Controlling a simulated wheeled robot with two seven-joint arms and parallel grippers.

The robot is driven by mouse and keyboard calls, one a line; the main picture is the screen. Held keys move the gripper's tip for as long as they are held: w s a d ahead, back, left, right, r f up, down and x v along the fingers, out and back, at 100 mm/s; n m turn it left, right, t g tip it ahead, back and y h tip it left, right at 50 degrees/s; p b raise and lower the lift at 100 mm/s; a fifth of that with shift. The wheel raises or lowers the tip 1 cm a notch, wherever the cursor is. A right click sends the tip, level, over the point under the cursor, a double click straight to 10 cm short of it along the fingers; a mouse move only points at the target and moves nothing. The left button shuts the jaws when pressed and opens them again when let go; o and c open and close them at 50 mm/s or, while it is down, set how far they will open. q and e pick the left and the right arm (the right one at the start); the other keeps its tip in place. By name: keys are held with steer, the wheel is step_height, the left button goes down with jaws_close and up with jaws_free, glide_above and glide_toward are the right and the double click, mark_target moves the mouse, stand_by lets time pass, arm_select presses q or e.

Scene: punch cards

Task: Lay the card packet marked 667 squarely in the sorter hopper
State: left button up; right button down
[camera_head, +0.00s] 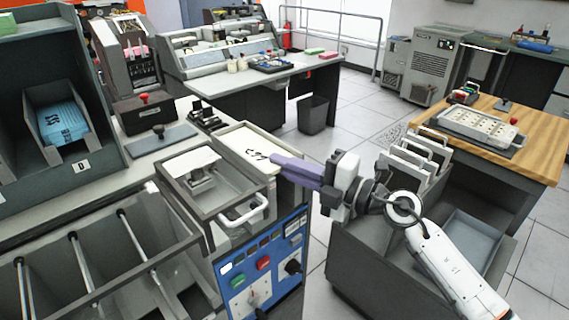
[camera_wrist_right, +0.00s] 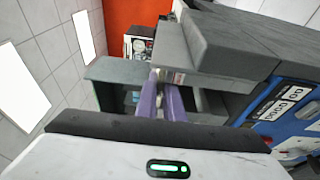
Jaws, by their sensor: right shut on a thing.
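A cream card packet (camera_head: 248,149) with dark handwritten marks, which read roughly as 667, lies flat in or just over a grey-rimmed tray (camera_head: 228,130) on top of the sorter, apparently its hopper. I cannot tell whether the packet rests on the tray floor. My right gripper (camera_head: 283,168) reaches in from the right, and its purple fingers are shut on the packet's right end. The fingers also show in the right wrist view (camera_wrist_right: 168,100), with a pale sliver between them. My left gripper is not in view.
Beside the tray stands an open box (camera_head: 180,160) with a white handle. The sorter's blue control panel (camera_head: 265,262) is below. Metal-railed pockets (camera_head: 75,260) lie at left. A blue packet (camera_head: 62,123) sits in a dark bin. A grey cart (camera_head: 350,245) stands at right.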

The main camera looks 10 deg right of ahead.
steer(key=b, duration=0.4)
glide_above(285, 209)
steer(key=shift+f, duration=3.45)
steer(key=shift+f+b, duration=0.45)
steer(key=shift+f, duration=0.05)
steer(key=c, duration=1.8)
jaws_free()
steer(key=shift+f, duration=0.1)
